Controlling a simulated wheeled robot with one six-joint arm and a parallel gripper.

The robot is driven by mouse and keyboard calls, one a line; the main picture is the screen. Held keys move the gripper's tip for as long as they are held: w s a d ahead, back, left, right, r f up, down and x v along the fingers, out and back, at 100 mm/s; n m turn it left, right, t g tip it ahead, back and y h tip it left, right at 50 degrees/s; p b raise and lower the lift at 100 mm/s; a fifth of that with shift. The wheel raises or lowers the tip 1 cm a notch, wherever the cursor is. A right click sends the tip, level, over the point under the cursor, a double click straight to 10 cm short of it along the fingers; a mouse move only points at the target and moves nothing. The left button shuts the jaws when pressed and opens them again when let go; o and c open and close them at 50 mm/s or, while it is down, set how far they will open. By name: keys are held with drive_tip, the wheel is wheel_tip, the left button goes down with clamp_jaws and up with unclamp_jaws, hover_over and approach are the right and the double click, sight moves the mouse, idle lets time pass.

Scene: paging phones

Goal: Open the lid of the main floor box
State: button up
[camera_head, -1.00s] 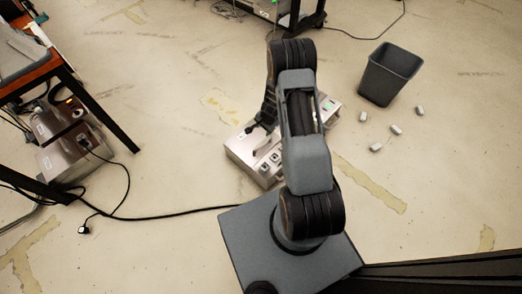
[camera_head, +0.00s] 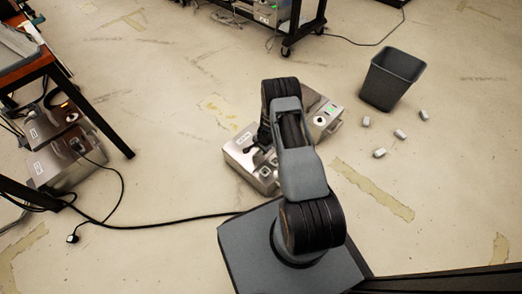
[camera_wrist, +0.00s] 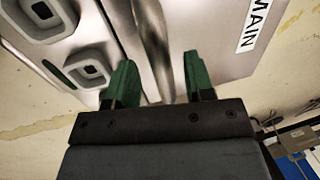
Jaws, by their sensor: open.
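The main floor box (camera_head: 238,158) is a silvery metal box on the floor just beyond my base in the head view, partly hidden by my arm. In the wrist view its panel with a "MAIN" label (camera_wrist: 256,28) is close at the upper right. Sockets (camera_wrist: 88,70) show at the left, and a shiny curved metal bar or edge (camera_wrist: 152,42) runs between sockets and panel. My gripper (camera_wrist: 160,80) is open, its green fingertips on either side of the bar's lower end. Whether they touch it, I cannot tell. The lid looks shut.
A grey bin (camera_head: 392,78) stands at the right with several small pale pieces (camera_head: 379,153) near it. Another metal box (camera_head: 68,160) with a black cable (camera_head: 160,222) sits by a table (camera_head: 90,100) at the left. A wheeled rack (camera_head: 300,22) stands at the back.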

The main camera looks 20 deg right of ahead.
drive_tip(key=shift+f, duration=0.3)
clamp_jaws()
idle(0.4)
